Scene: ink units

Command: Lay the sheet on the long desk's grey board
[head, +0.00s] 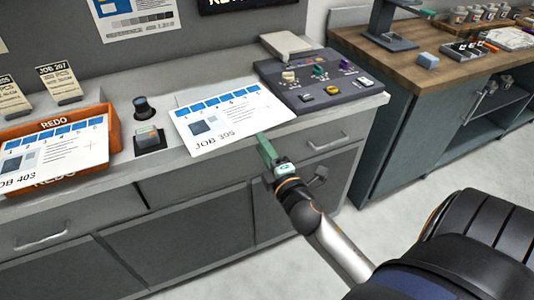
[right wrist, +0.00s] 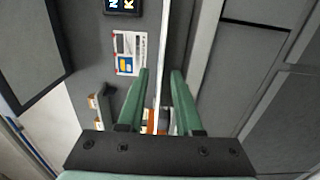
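A white sheet marked JOB 305 (head: 230,118), with a row of blue squares, is at the front of the long grey desk (head: 175,163). Its near edge reaches the desk's front edge. A pale grey board (head: 187,98) shows behind the sheet's far edge; the rest is hidden. I cannot tell whether the sheet touches it. My right gripper (head: 264,142) is at the sheet's near edge. In the right wrist view its green fingers (right wrist: 160,74) stand apart, with a thin white edge, seemingly the sheet's, between them. My left gripper is out of view.
An orange REDO tray (head: 113,130) holds another sheet, JOB 403 (head: 55,150). A small black stand (head: 149,142) and a dark knob (head: 143,107) are left of the sheet. A dark button panel (head: 315,82) is to its right. A wooden-topped bench (head: 450,75) stands farther right.

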